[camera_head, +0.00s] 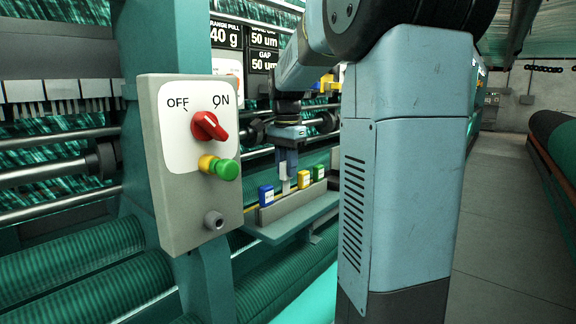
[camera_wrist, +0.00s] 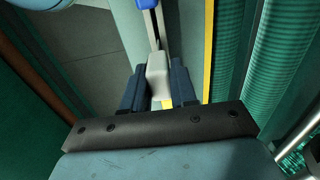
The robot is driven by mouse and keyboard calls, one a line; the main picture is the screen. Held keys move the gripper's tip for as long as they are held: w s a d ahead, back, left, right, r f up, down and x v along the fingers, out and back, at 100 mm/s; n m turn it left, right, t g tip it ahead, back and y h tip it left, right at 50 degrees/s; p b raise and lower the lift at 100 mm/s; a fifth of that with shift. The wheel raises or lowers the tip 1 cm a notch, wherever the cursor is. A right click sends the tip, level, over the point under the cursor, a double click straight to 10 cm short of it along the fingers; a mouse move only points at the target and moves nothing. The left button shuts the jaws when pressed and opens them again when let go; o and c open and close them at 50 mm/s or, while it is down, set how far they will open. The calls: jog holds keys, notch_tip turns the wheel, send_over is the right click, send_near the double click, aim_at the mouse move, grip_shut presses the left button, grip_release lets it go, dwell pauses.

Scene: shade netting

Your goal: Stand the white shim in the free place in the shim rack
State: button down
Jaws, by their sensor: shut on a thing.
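My gripper (camera_head: 288,166) points down over the shim rack (camera_head: 290,205) and is shut on the white shim (camera_head: 286,185). In the wrist view the white shim (camera_wrist: 158,68) sits between the two dark fingers (camera_wrist: 158,88). The shim is upright, between a blue shim (camera_head: 266,195) on the left and a yellow shim (camera_head: 304,180) on the right. Its lower end is at the rack's top edge; I cannot tell whether it is inside the slot. A green shim (camera_head: 319,173) stands at the far right end. The blue shim also shows in the wrist view (camera_wrist: 147,4).
The rack stands on a teal shelf (camera_head: 270,232) beside ribbed green rollers (camera_head: 80,250). A grey control box (camera_head: 180,160) with a red switch and green button stands at the near left. Metal bars run behind the gripper. The aisle floor (camera_head: 510,220) is clear.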

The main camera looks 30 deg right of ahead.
aim_at(287, 182)
jog(key=shift+f, duration=2.45)
dwell(1.3)
jog(key=c, duration=0.8)
grip_release()
notch_tip(287, 182, up, 14)
jog(key=shift+f, duration=0.1)
jog(key=shift+a, duration=0.1)
